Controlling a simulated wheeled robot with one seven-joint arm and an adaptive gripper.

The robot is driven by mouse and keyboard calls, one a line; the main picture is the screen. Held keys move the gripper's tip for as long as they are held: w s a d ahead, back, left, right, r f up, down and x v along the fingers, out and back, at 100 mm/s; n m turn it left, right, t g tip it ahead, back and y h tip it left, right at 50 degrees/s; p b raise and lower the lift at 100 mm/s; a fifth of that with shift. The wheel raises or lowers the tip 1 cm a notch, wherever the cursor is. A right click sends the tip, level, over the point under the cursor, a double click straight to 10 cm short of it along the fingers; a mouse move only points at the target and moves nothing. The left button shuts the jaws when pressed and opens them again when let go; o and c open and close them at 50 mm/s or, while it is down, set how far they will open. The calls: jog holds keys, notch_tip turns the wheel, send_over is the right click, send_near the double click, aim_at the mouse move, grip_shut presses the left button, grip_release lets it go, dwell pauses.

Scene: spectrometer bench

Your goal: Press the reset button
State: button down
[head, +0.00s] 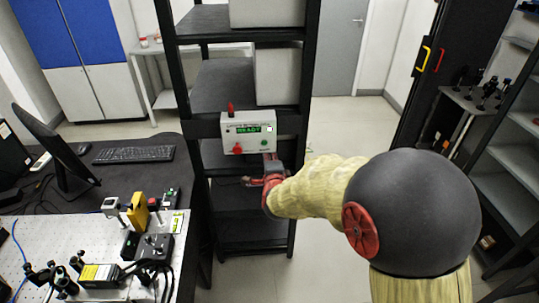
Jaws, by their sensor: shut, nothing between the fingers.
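A pale control box (248,132) is mounted on the dark shelf rack, with a green display reading READY. A red button (238,150) is at its lower left and a green button (264,149) at its lower right. A red piece (231,108) stands up from its top left. I cannot read which button is the reset. My gripper (269,158) is shut and empty, just below the green button at the box's lower right edge. Whether it touches the box I cannot tell.
A dark shelf rack (185,95) carries the box and pale cases. At left, a desk has a monitor (58,150), a keyboard (134,155) and an optics board (70,228) with several instruments. Open floor (336,128) lies right of the rack. Another shelf unit (508,183) stands at far right.

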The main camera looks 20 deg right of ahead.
jog(key=shift+p+v, duration=0.3)
jog(key=shift+v, duration=2.1)
jog(key=shift+f, duration=0.1)
jog(key=s+a+f+n+g+y, duration=0.5)
jog(key=s+a+f+n+g, duration=0.3)
jog(key=s+n, duration=0.45)
jog(key=s+r+n, duration=0.9)
jog(key=s+r, duration=0.6)
jog(key=s, duration=0.3)
jog(key=shift+r, duration=0.2)
jog(key=shift+a, duration=0.1)
